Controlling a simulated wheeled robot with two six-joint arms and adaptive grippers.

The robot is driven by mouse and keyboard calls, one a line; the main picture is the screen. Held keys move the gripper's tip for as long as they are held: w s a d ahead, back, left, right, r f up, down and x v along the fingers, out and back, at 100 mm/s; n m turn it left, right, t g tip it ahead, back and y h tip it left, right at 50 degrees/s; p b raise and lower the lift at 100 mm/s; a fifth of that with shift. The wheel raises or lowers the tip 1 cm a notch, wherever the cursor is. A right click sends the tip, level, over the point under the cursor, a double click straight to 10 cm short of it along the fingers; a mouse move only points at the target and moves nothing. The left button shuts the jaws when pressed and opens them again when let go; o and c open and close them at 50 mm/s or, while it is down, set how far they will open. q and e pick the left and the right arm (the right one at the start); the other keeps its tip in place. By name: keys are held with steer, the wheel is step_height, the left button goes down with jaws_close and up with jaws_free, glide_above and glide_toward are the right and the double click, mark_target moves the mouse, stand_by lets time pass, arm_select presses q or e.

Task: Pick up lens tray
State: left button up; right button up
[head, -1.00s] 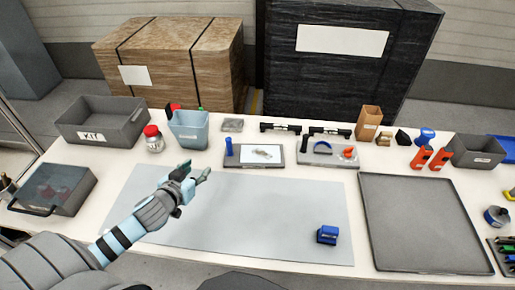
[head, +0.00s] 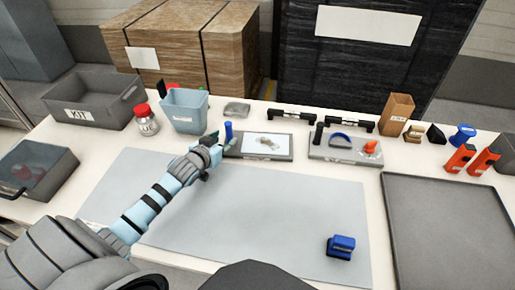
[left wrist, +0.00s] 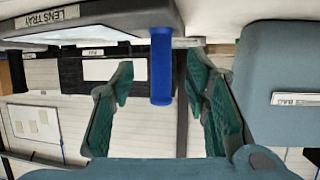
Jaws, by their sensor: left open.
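The lens tray (head: 281,155) is a flat grey tray with a pale inset and a small item on it. An upright blue handle (head: 229,131) stands at its left end. In the left wrist view, which looks upside down, the tray (left wrist: 95,30) shows its "LENS TRAY" label, and the blue handle (left wrist: 161,66) hangs between my fingers in the picture. My left gripper (head: 222,143) is at the tray's left end, close by the handle. Its green-padded fingers (left wrist: 160,95) are apart, on both sides of the handle; I see no contact. My right gripper is out of view.
A light blue bin (head: 184,111) and a red-lidded jar (head: 145,120) stand left of the tray. A second grey tray (head: 318,150) with a blue arch and orange piece lies to the right. A blue block (head: 341,246) sits on the mostly clear grey mat (head: 260,215).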

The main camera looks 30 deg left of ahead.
mark_target(228, 135)
arm_select(q)
steer(key=b+x, duration=0.2)
steer(key=x, duration=0.3)
steer(key=shift+w+r, duration=0.1)
steer(key=shift+w, duration=0.05)
steer(key=shift+r, duration=0.1)
jaws_close()
